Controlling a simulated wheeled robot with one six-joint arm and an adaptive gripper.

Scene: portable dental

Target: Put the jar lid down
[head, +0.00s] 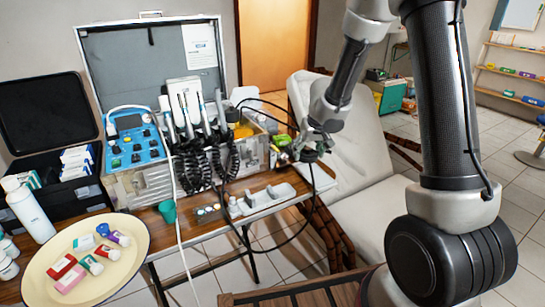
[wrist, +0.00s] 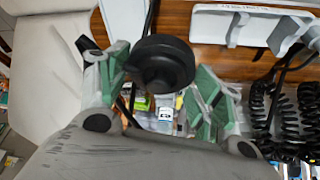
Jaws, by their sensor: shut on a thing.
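My gripper (head: 312,151) is over the right end of the wooden table in the head view, beside the dental unit. In the wrist view its green-padded fingers (wrist: 163,78) are shut on a round black jar lid (wrist: 161,60), which sits between the fingertips. In the head view the lid is too small and dark to make out clearly. The wooden table top (wrist: 186,24) shows behind the lid in the wrist view. I cannot tell the exact gap between lid and table. No jar can be made out for certain.
A white holder (head: 265,197) lies on the table's front. The dental unit with coiled black hoses (head: 190,165) stands left of my gripper. A cream plate (head: 130,262) holds several small tubes. A light padded chair (head: 350,195) stands at right. Loose cables hang near my gripper.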

